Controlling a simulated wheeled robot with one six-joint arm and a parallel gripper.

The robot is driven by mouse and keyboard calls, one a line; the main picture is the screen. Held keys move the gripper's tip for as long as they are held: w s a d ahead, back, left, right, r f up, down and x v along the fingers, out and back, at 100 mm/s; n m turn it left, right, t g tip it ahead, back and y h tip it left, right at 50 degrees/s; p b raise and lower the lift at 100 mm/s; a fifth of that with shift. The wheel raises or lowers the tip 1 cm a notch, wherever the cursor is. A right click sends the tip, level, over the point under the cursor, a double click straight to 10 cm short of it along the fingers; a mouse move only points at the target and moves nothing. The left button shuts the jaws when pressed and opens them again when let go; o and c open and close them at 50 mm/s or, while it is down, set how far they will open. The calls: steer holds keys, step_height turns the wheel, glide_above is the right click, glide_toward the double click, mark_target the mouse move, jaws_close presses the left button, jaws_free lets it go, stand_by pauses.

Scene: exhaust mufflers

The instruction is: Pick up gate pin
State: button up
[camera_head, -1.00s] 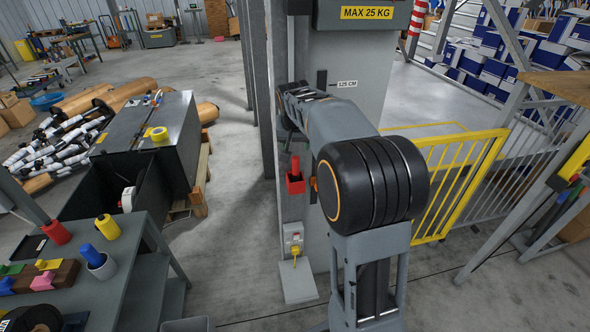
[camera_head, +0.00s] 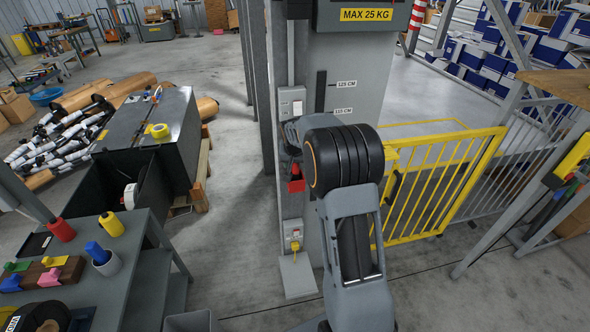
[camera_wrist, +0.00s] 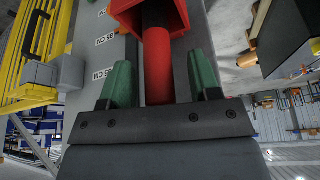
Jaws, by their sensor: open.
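The gate pin (camera_wrist: 157,60) is a red cylinder standing in a red holder (camera_wrist: 140,12) on the grey column, seen upside down in the wrist view. My gripper (camera_wrist: 160,78) is open, with one green finger on each side of the pin. Gaps show between the fingers and the pin. In the camera_head view the red holder (camera_head: 297,186) is on the column's left side, and my arm partly covers the area just above it.
The grey column (camera_head: 345,70) stands close behind my arm. A yellow gate (camera_head: 440,185) is to its right. A grey bench (camera_head: 110,265) with coloured pieces is at the lower left, with a dark metal tank (camera_head: 160,130) behind it. Open floor lies between.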

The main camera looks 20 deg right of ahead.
steer(key=shift+w+d+f, duration=0.1)
steer(key=shift+w+f, duration=0.1)
steer(key=shift+f, duration=0.3)
steer(key=shift+c, duration=0.3)
jaws_close()
steer(key=shift+s+r, duration=0.1)
steer(key=shift+r, duration=0.05)
